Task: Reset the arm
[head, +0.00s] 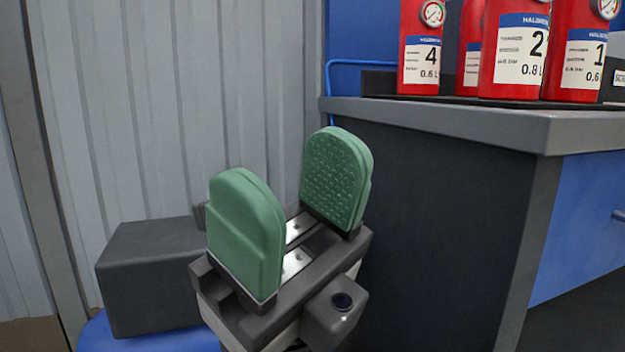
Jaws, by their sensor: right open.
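My right gripper (290,212) is in the lower middle of the head view. It has two green padded fingers, the right one with a dimpled inner face. The fingers stand apart and point up, with nothing between them. It is in front of the grey wall, left of the counter, and touches no object that I can see. My left gripper is not in view.
A dark counter (440,200) with a grey top stands at the right, close beside my right gripper. Several red extinguishers (515,50) with number labels stand on it in a dark tray. A corrugated grey wall (150,110) is behind.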

